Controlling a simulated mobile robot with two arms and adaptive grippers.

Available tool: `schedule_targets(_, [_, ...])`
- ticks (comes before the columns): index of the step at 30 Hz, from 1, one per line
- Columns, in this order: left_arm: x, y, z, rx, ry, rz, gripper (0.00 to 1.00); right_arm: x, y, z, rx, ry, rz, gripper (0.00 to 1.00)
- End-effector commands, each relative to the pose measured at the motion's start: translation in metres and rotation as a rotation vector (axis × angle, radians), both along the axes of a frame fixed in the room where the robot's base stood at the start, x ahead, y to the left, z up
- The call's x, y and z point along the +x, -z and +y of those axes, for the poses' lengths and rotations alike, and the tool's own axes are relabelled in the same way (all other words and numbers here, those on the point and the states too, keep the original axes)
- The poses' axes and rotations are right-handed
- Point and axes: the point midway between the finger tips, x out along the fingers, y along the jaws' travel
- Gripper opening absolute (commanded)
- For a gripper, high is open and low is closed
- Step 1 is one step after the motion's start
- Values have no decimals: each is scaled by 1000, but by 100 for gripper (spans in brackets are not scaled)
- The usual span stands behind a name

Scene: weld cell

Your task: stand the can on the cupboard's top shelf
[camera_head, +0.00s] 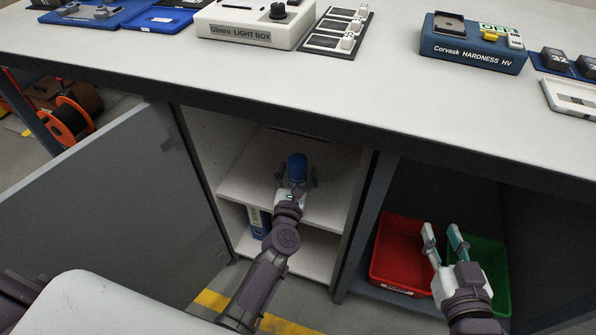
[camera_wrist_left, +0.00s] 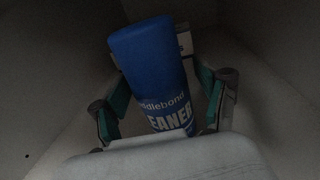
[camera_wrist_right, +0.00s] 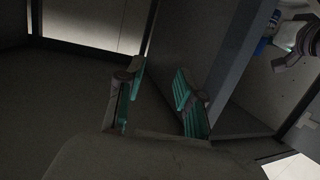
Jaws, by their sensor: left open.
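The blue can (camera_head: 297,165) is on the upper shelf (camera_head: 325,200) inside the open cupboard under the bench. In the left wrist view the can (camera_wrist_left: 152,70) has white lettering and looks slightly tilted in the picture. My left gripper (camera_head: 297,182) reaches into the cupboard and is open around the can, with a finger (camera_wrist_left: 112,112) on each side and gaps between fingers and can. The can's base is hidden, so I cannot tell its contact with the shelf. My right gripper (camera_head: 444,232) is open and empty in front of the compartment with bins; it also shows in the right wrist view (camera_wrist_right: 160,95).
The grey cupboard door (camera_head: 110,210) stands open on the left. A blue binder (camera_head: 257,220) is on the lower level. A red bin (camera_head: 400,250) and a green bin (camera_head: 490,262) are in the right compartment. The bench top (camera_head: 340,100) overhangs, with instruments along its back.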

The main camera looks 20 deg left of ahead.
Motion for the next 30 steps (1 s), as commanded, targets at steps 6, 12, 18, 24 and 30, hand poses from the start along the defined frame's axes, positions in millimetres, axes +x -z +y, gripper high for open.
schedule_targets(6, [-46,1,-6,1,1,4,74,-8,18,-5,-28,7,112,37])
schedule_targets(12, [-88,1,-11,1,1,3,74,-14,29,-9,-45,13,182,37])
schedule_targets(18, [-113,1,-14,2,1,2,74,-17,34,-10,-51,15,208,37])
schedule_targets(24, [-119,-19,-25,226,82,-6,74,-17,35,-10,-53,15,215,37])
schedule_targets(30, [-133,-68,-58,1149,318,-59,74,-17,36,-10,-53,15,215,37])
